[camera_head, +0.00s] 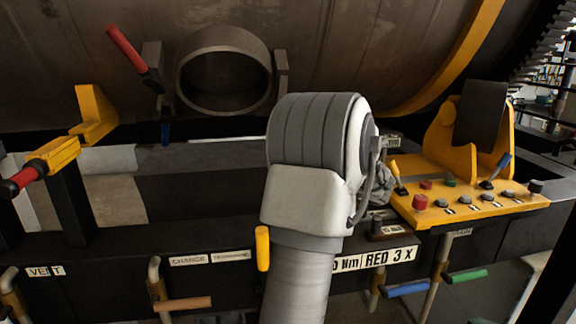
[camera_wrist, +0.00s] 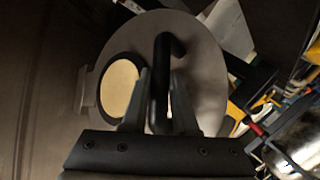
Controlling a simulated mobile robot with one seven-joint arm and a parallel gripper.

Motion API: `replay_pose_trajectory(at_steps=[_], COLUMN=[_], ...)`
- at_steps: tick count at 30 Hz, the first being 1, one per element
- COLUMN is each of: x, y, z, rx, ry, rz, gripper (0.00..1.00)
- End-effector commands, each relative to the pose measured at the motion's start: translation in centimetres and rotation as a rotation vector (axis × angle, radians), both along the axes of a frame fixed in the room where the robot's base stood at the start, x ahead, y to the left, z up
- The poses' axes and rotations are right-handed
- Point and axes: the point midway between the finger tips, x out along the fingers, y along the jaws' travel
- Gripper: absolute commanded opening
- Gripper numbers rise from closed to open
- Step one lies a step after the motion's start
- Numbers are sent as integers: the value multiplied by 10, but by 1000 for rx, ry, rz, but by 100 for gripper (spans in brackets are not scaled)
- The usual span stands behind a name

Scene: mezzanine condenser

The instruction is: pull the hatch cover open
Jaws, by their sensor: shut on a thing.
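The hatch cover (camera_wrist: 205,60) is a grey round disc in the wrist view, with a pale round window (camera_wrist: 118,88) at its left and a dark bar handle (camera_wrist: 162,55) across its middle. My gripper (camera_wrist: 159,85) is shut on this handle, one finger on each side. In the head view, a short round port (camera_head: 224,70) with a thick rim stands out from the drum, and I see into its mouth. My arm blocks the area right of it, and neither my fingers nor the cover can be made out there.
A red-handled lever (camera_head: 127,48) is left of the port. A yellow control panel (camera_head: 470,205) with buttons and small levers stands right of my arm. A yellow bracket with a red grip (camera_head: 22,182) sticks out at left. A dark rail with labels (camera_head: 372,260) crosses below.

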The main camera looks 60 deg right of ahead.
Motion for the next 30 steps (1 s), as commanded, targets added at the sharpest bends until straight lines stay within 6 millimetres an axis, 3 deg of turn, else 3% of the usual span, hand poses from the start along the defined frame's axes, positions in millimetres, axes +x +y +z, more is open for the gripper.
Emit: replay_pose_trajectory(at_steps=[1,14,15,19,30], x=[-1,-1,-1,-1,-5], y=[-4,-4,-3,-3,-2], z=[9,10,10,8,5], rx=[-15,-20,-20,-17,-12], ry=[-7,-6,-5,-3,0], rz=[-3,5,6,6,6], gripper=[0,0,33,56,57])
